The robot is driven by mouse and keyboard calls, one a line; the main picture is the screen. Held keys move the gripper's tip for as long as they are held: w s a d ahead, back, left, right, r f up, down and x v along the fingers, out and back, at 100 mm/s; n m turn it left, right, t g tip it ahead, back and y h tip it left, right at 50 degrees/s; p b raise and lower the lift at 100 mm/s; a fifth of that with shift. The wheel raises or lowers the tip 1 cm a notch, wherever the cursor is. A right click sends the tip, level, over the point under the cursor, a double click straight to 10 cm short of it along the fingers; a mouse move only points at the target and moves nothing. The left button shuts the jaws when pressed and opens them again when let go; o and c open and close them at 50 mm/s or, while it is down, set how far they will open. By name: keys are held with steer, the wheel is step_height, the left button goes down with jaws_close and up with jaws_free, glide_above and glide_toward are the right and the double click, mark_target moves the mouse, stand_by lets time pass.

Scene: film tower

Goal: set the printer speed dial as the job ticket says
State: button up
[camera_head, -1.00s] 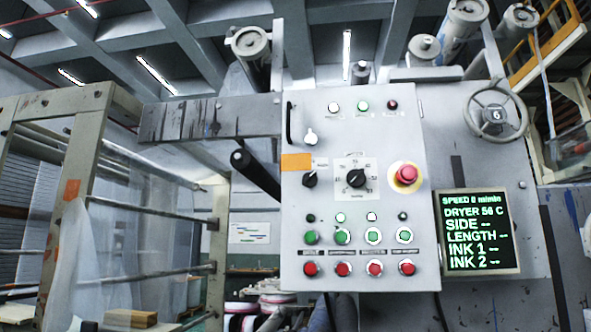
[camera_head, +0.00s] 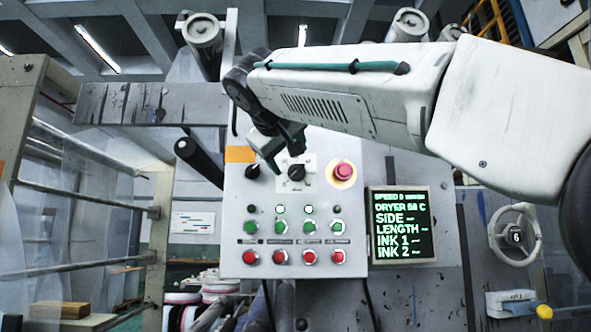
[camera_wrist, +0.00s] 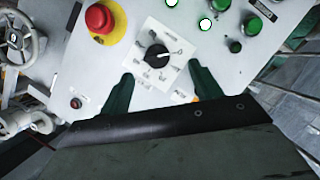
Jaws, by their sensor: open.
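The speed dial is a black round knob (camera_head: 296,172) on a white square scale plate (camera_head: 309,185) on the grey control panel. In the wrist view the knob (camera_wrist: 157,55) has a light pointer line, and the printed numbers are too small to read. My gripper (camera_head: 283,161) is in front of the panel at the dial. In the wrist view my gripper (camera_wrist: 158,84) is open, its two green fingers on either side below the knob, apart from it. The display (camera_head: 401,224) shows a speed line, dryer, side, length and ink lines. I cannot make out a job ticket.
A red emergency button (camera_head: 344,170) sits just right of the dial. Another black selector (camera_head: 252,171) is left of it. Green buttons (camera_head: 280,227) and red buttons (camera_head: 280,257) fill the lower panel. A handwheel (camera_head: 515,235) is at the right.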

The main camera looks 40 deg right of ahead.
mark_target(296, 170)
steer(key=x, duration=0.7)
steer(key=shift+w+d+r, duration=0.25)
steer(key=shift+d+r, duration=0.05)
steer(key=shift+d, duration=0.1)
steer(key=c, duration=1)
